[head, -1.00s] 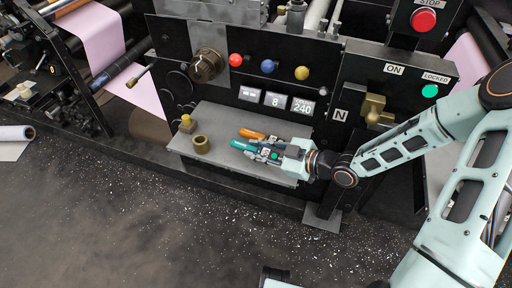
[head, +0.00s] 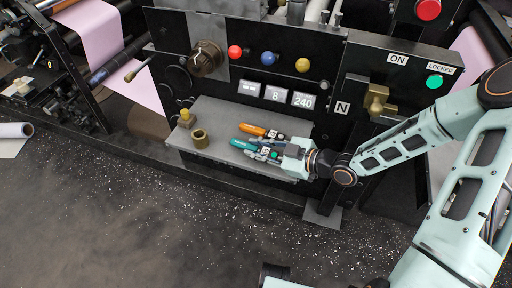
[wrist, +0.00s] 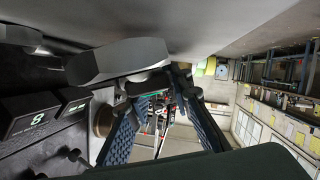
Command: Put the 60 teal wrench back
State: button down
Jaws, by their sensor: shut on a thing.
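The teal wrench (head: 241,145) lies along the grey shelf (head: 221,119) on the front of the black machine, its teal handle pointing left. An orange-handled tool (head: 252,129) lies just behind it. My gripper (head: 284,156) is at the wrench's right end, low over the shelf, and is shut on it. The gripper hides that end of the wrench. In the wrist view, the two ridged finger pads (wrist: 165,112) show, but what lies between them is hard to make out. I cannot tell whether the wrench is touching the shelf.
A brass ring (head: 200,139) and a yellow-topped brass piece (head: 185,118) stand on the shelf's left part. Behind are a dark knob (head: 207,59), coloured buttons and small displays (head: 275,99). The floor in front is clear.

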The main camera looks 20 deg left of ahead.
jog(key=shift+f, duration=0.2)
jog(key=c, duration=1.7)
grip_release()
jog(key=shift+o, duration=0.2)
jog(key=v, duration=1.2)
